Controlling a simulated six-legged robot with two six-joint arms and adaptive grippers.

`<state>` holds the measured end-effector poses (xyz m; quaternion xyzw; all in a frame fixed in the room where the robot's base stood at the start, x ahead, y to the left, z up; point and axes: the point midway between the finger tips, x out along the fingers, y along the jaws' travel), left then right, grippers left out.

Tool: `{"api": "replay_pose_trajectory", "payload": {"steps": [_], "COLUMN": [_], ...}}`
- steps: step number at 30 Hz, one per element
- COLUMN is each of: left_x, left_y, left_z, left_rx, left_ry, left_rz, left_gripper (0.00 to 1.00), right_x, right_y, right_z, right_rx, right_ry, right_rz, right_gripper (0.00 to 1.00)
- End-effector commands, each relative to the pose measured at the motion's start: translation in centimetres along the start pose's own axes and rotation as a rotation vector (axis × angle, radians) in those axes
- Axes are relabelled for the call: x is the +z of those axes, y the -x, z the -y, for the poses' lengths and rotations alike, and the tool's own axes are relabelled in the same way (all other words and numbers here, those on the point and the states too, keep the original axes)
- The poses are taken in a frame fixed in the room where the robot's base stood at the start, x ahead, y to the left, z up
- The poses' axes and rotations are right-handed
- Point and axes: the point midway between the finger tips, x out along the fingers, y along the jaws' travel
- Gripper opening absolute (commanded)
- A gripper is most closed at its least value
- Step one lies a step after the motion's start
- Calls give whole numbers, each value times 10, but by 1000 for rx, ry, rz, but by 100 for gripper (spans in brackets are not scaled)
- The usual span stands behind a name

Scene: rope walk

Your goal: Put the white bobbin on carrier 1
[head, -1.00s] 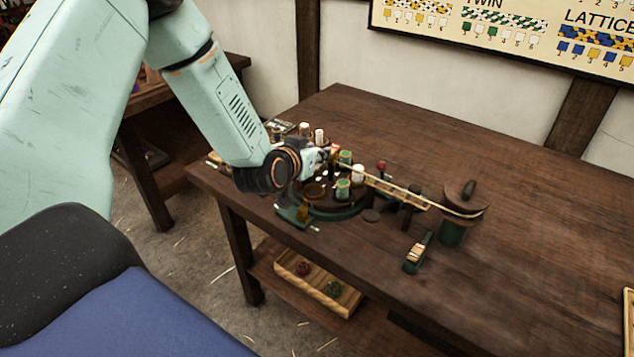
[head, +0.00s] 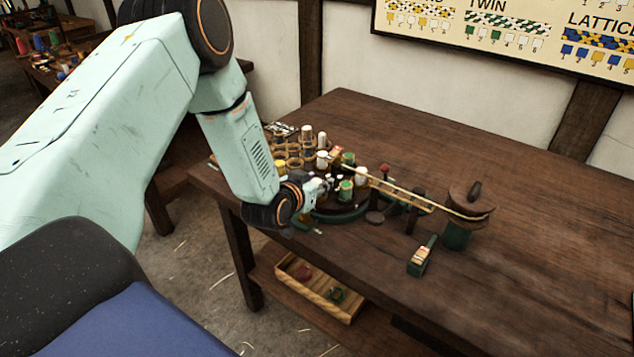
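The braiding machine, with a dark green base (head: 345,217), stands near the table's front edge and carries several bobbins. Two of them are green-topped (head: 347,190), one is a white bobbin (head: 360,174) on the right side. Another white bobbin (head: 322,159) stands at the machine's back left, by the rack; I cannot tell what it stands on. My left gripper (head: 325,184) is low at the machine's left front, beside the bobbins. Its fingers are small and blend with the parts behind, so its opening is unclear. Carrier numbers are not legible. My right gripper is out of view.
A wooden bobbin rack (head: 293,150) behind the machine holds white bobbins (head: 306,132) and a yellow one (head: 280,167). A braid (head: 405,194) runs right to a take-up drum (head: 457,232). The table's right side is clear.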

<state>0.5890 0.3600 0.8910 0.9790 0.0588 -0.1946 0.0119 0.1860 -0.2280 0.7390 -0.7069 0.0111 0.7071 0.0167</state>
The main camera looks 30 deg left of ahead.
Motion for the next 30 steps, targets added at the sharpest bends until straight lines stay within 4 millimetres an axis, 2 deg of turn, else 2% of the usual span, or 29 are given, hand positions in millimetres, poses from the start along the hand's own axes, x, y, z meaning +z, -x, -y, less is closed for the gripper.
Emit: {"api": "replay_pose_trajectory", "payload": {"steps": [3, 14, 20, 30], "left_x": [0, 0, -1, -2], "left_y": [0, 4, 33, 99], "left_z": [0, 0, 0, 1], "left_rx": [0, 0, 0, -1], "left_ry": [0, 1, 4, 5], "left_rz": [0, 1, 2, 2], "left_gripper": [50, 50, 50, 50], "right_x": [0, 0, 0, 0], "right_y": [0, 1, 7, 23], "right_z": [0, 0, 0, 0], "right_rx": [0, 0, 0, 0], "right_ry": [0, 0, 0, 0], "right_rz": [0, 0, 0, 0], "right_gripper": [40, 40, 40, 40]}}
